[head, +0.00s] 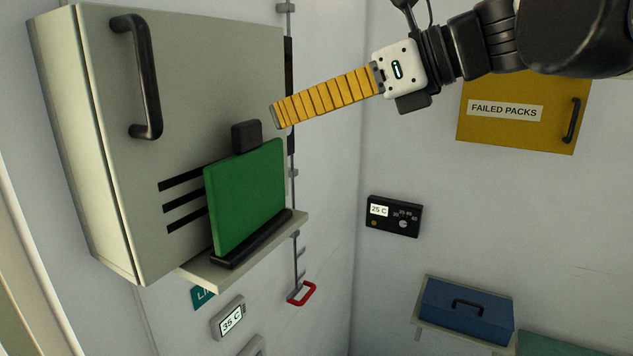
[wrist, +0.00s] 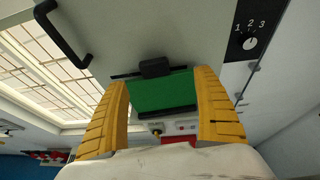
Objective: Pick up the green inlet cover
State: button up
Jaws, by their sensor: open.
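The green inlet cover (head: 246,198) is a flat upright panel with a black block-shaped grip (head: 246,136) at its top edge. It stands in a black rail (head: 252,240) on a ledge, in front of the cabinet's slotted face. My gripper (head: 278,116) has yellow ribbed fingers and reaches in from the right, its tip just right of and slightly above the grip. In the wrist view my gripper (wrist: 163,82) is open and empty, with the green cover (wrist: 162,92) showing between the fingers and the grip (wrist: 155,67) beyond their tips. I see no contact.
The pale cabinet (head: 200,70) has a black door handle (head: 142,75) left of the cover. A red hook-like handle (head: 303,294) hangs below right. A yellow "FAILED PACKS" box (head: 520,130), a control unit (head: 393,216) and a blue case (head: 466,310) are farther right.

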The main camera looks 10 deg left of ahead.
aim_at(252, 129)
jog(key=a, duration=0.1)
jog(key=a+f, duration=0.1)
jog(key=a, duration=0.2)
jog(key=shift+s+f, duration=0.2)
jog(key=shift+f, duration=0.1)
jog(key=shift+w+a+f+p, duration=0.25)
jog(key=shift+w+a+p, duration=0.1)
jog(key=shift+a+p, duration=0.2)
jog(key=x, duration=0.2)
jog(key=p+x, duration=0.1)
jog(key=x, duration=0.1)
jog(key=shift+s+a+f, duration=0.1)
jog(key=shift+s+a, duration=0.1)
jog(key=shift+a, duration=0.1)
jog(key=shift+w+f, duration=0.1)
jog(key=shift+d, duration=0.15)
jog(key=shift+c, duration=0.9)
jog(key=c, duration=1.3)
jog(key=shift+c, duration=0.2)
